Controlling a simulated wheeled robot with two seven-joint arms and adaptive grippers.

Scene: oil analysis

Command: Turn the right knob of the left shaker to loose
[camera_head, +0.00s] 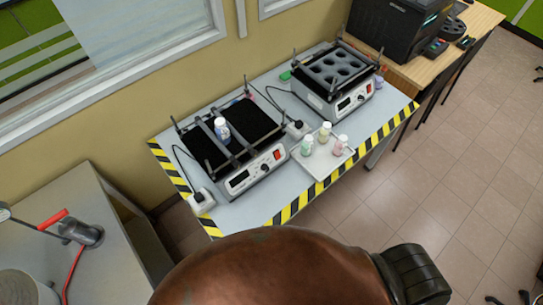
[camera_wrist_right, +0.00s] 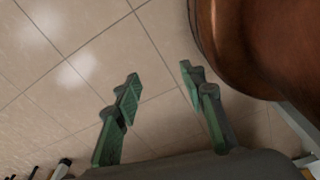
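The left shaker (camera_head: 237,178) stands on the table in the head view. It has a black platform with clamp bars across it and a white front panel with a display and a dial knob (camera_head: 264,168). Small dark posts or knobs stand at the platform corners, one at the right end (camera_head: 284,126); whether any is tight or loose is too small to tell. My right gripper (camera_wrist_right: 160,75) is open and empty over the floor in the right wrist view, away from the shaker. My left gripper is not in view.
The right shaker (camera_head: 345,106), with a holed rack, stands behind to the right. A tray (camera_head: 322,163) with several small bottles sits beside the left shaker. Yellow-black tape (camera_head: 290,209) edges the table (camera_head: 240,212). A large brown rounded shape (camera_head: 270,270) covers the bottom middle.

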